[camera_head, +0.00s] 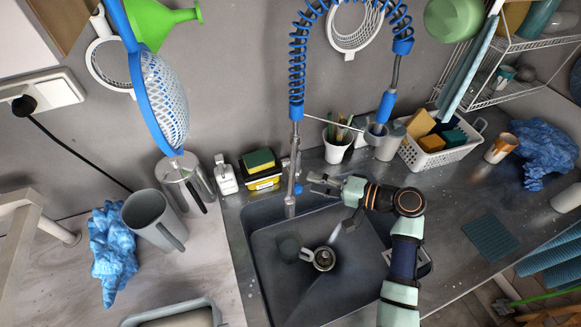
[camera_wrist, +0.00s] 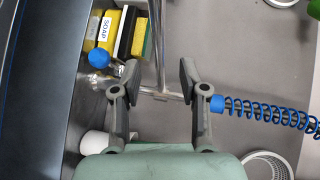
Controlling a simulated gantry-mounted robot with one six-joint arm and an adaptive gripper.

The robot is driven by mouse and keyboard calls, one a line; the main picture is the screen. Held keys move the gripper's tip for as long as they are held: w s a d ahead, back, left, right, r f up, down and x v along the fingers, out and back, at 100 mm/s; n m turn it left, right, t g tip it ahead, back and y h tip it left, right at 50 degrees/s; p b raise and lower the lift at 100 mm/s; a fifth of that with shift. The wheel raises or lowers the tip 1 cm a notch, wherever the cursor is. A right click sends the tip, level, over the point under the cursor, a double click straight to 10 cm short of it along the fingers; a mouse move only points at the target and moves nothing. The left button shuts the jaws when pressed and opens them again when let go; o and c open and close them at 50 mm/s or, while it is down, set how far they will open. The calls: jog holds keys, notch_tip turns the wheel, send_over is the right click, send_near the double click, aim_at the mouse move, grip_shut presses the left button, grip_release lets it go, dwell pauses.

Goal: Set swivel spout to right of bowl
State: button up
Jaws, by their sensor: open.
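The sink bowl (camera_head: 270,285) is a dark basin in the counter. The faucet's metal column (camera_head: 292,165) stands at its back edge, left of centre, with a blue spring hose (camera_head: 297,70) above. In the wrist view a thin metal pipe (camera_wrist: 161,45) runs down to a short crosspiece between the fingertips. I cannot tell for certain which metal part is the swivel spout. My gripper (camera_head: 318,186) is just right of the column, over the back of the bowl. In the wrist view my gripper (camera_wrist: 160,82) is open, its fingers on either side of the pipe's lower end; contact is unclear.
A soap bottle (camera_head: 226,175) and sponges (camera_head: 261,168) stand left of the faucet. A white cup with brushes (camera_head: 338,145) and a white basket (camera_head: 440,150) stand behind and right. A metal drain piece (camera_head: 324,259) lies in the bowl. The counter right of the sink has clear room.

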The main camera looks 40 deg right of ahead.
aim_at(292, 177)
jog(key=b+x, duration=0.1)
jog(key=x, duration=0.6)
jog(key=shift+w+a+f, duration=0.15)
jog(key=shift+w+a, duration=0.1)
jog(key=shift+a, duration=0.05)
grip_shut()
